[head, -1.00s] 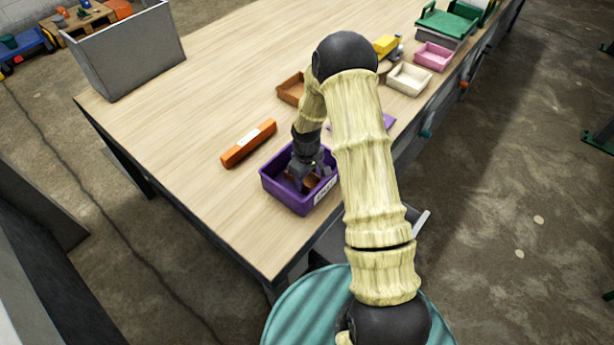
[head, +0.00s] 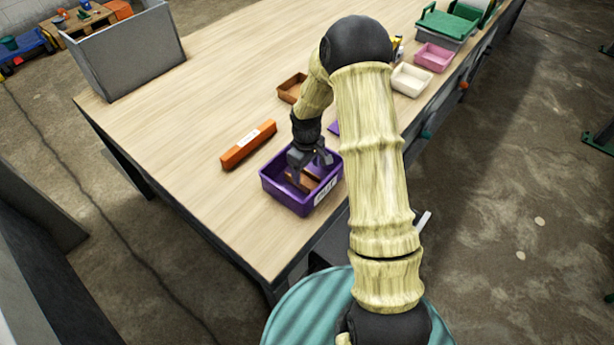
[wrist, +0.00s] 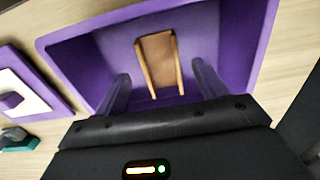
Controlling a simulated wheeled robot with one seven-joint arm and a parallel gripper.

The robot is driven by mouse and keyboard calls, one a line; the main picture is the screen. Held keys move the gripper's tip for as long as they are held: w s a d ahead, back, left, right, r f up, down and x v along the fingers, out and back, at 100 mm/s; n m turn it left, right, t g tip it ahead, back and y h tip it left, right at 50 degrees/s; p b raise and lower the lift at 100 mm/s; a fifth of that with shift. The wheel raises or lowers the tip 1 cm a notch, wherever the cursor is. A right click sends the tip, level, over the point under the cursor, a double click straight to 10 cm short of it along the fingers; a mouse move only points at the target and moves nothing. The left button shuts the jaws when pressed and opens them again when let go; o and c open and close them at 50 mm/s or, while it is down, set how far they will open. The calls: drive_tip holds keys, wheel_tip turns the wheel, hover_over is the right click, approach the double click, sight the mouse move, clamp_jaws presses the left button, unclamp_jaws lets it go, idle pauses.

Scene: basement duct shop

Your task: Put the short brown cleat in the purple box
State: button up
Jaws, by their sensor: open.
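The purple box (head: 283,197) stands near the front corner of the workbench, with a white label on its front side. The short brown cleat (wrist: 158,62) lies inside the box on its floor, apart from my fingers. It also shows in the head view (head: 304,180), partly hidden by my gripper. My gripper (head: 310,170) is open and empty, pointing down at the box's opening. In the wrist view its two fingers (wrist: 160,85) stand apart, with the cleat beyond and between them.
A long orange piece (head: 248,145) with a white label lies left of the box. A brown tray (head: 292,87), a white tray (head: 411,80) and a pink tray (head: 434,57) stand farther back. The bench middle is clear.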

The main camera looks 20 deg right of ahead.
wheel_tip(320, 180, up, 7)
drive_tip(key=shift+b, duration=0.35)
drive_tip(key=shift+r, duration=0.1)
drive_tip(key=shift+s, duration=0.1)
drive_tip(key=s+r+m+t, duration=0.1)
drive_tip(key=s+r+m, duration=0.2)
drive_tip(key=s, duration=0.6)
drive_tip(key=s+r+m+t, duration=0.1)
drive_tip(key=s+r+m, duration=0.3)
drive_tip(key=s+r, duration=0.3)
drive_tip(key=s, duration=0.3)
drive_tip(key=shift+s+a+t, duration=0.15)
drive_tip(key=shift+a+t, duration=0.1)
drive_tip(key=shift+t, duration=0.05)
